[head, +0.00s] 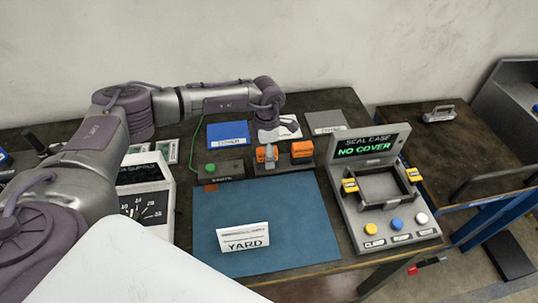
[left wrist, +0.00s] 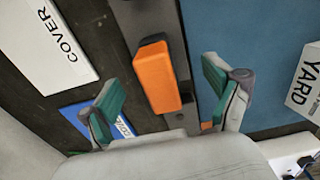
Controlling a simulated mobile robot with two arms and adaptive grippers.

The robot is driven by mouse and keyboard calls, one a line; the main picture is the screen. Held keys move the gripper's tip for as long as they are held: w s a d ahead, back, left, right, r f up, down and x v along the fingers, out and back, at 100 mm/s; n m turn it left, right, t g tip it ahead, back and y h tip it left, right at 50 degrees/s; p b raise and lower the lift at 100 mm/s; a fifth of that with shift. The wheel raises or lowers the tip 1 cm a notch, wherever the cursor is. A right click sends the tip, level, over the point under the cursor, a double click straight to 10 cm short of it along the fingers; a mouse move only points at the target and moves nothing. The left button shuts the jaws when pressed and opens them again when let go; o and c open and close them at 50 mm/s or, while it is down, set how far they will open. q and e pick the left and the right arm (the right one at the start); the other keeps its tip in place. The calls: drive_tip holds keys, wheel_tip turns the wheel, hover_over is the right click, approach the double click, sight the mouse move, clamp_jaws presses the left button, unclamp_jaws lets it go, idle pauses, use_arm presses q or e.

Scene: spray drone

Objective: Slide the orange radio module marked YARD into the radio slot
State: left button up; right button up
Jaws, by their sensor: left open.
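Two orange modules, a left one (head: 261,154) and a right one (head: 302,149), stand on a dark rack behind the blue mat in the head view. My left gripper (left wrist: 159,74) is open and empty, pointing down above the rack. One orange module (left wrist: 155,72) shows between its spread fingers in the left wrist view, apart from both. No lettering is legible on either module. A white card reading YARD (head: 244,238) stands on the mat. I cannot make out the radio slot. My right gripper is not in view.
A seal case station (head: 345,215) reading NO COVER stands right of the blue mat (head: 290,215). A small box with a green button (head: 210,168) is left of the rack. A meter (head: 157,205) stands at left. Most of the mat is clear.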

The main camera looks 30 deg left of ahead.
use_arm(q)
clamp_jaws()
idle(0.6)
drive_tip(key=shift+r, duration=0.15)
drive_tip(key=shift+r+p, duration=1.8)
drive_tip(key=shift+r, duration=1.1)
